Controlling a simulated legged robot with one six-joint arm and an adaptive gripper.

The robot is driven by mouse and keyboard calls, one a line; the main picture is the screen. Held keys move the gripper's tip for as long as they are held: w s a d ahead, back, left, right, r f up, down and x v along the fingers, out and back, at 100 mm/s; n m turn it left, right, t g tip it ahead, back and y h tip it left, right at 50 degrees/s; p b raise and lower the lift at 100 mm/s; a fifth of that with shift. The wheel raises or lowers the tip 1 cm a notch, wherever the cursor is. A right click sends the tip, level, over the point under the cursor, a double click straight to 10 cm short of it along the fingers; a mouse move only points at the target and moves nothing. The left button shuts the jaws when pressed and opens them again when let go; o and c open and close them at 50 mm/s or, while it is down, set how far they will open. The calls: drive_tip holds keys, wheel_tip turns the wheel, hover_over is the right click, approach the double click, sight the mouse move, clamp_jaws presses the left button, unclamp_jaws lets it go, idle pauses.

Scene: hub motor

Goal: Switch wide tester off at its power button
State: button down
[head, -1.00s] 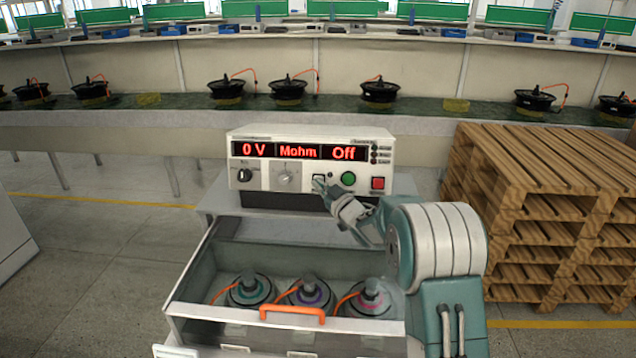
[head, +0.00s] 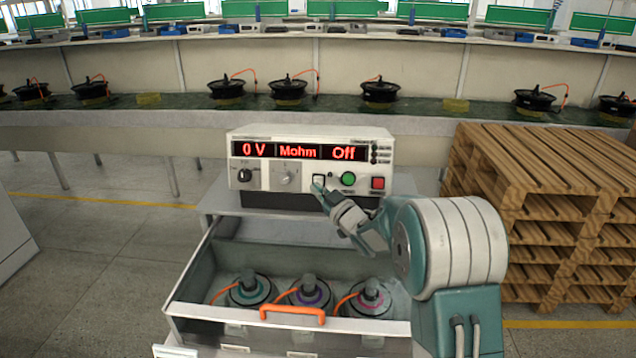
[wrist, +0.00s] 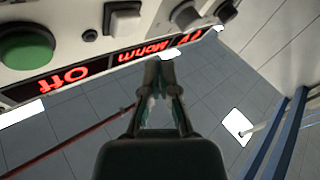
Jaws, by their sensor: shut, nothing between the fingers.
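The wide tester (head: 234,160) is a white box whose red displays read "0 V", "Mohm" and "Off". A pale square button (head: 319,180) in a black frame sits between a grey knob and a green round button (head: 348,179). I cannot read which label marks power. My gripper (head: 316,188) is shut and empty, its tips just below the square button in the head view. In the wrist view, the shut fingertips (wrist: 160,62) lie near the display strip, with the square button (wrist: 122,18) beyond, apparently clear of them.
An open drawer (head: 190,310) with an orange handle (head: 292,313) holds three motors below the tester. Stacked wooden pallets (head: 545,200) stand to the right. A long bench (head: 150,120) with black hub motors runs behind.

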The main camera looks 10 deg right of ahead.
drive_tip(key=shift+s+a+r, duration=0.15)
drive_tip(key=shift+s, duration=0.45)
drive_tip(key=shift+s+a+r, duration=0.1)
drive_tip(key=shift+s+r, duration=0.05)
drive_tip(key=shift+s, duration=0.45)
drive_tip(key=shift+s, duration=0.1)
drive_tip(key=s+a+r, duration=0.1)
drive_tip(key=s, duration=0.5)
drive_tip(key=shift+s+a+r, duration=0.15)
drive_tip(key=shift+s+r, duration=0.1)
drive_tip(key=shift+r, duration=0.05)
drive_tip(key=shift+r, duration=0.1)
